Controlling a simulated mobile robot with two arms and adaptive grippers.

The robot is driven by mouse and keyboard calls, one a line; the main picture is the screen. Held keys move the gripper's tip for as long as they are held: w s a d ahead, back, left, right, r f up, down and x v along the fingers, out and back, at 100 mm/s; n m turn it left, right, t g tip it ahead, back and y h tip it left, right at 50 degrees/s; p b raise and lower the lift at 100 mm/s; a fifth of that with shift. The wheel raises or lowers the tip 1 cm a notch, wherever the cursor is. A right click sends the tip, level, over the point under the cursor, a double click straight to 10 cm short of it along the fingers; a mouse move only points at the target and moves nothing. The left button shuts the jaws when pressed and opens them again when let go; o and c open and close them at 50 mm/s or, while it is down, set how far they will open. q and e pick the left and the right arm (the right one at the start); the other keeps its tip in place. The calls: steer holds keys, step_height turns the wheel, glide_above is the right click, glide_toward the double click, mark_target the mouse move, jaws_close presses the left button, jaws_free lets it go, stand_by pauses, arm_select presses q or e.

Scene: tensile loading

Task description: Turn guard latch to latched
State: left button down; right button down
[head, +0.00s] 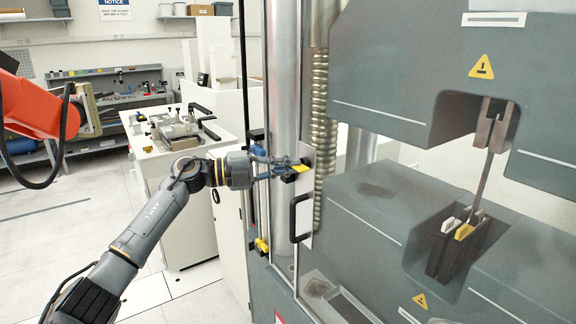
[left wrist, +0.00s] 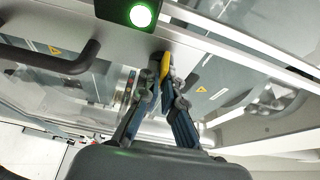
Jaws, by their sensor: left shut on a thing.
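The guard latch (head: 301,169) is a small yellow lever on a black base at the edge of the clear guard door, above its black handle. My left gripper (head: 284,170) reaches it from the left and is shut on it. In the left wrist view the yellow lever (left wrist: 165,65) stands between the fingertips of my left gripper (left wrist: 167,80). Its base is partly hidden by the fingers, and I cannot tell whether it is latched. A round green light (left wrist: 141,15) glows in a black housing close by. My right gripper is not in view.
The black guard door handle (head: 299,217) sits just below the latch. Behind the guard, a specimen strip (head: 486,180) stands between the upper and lower grips of the grey machine. A white cabinet (head: 177,215) stands left of the machine, behind my left arm. An orange robot arm (head: 32,105) is at far left.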

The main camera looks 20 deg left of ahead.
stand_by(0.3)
arm_select(q)
steer(key=c, duration=1.5)
jaws_free()
steer(key=shift+a, duration=0.1)
steer(key=v, duration=1.2)
steer(key=shift+w, duration=0.1)
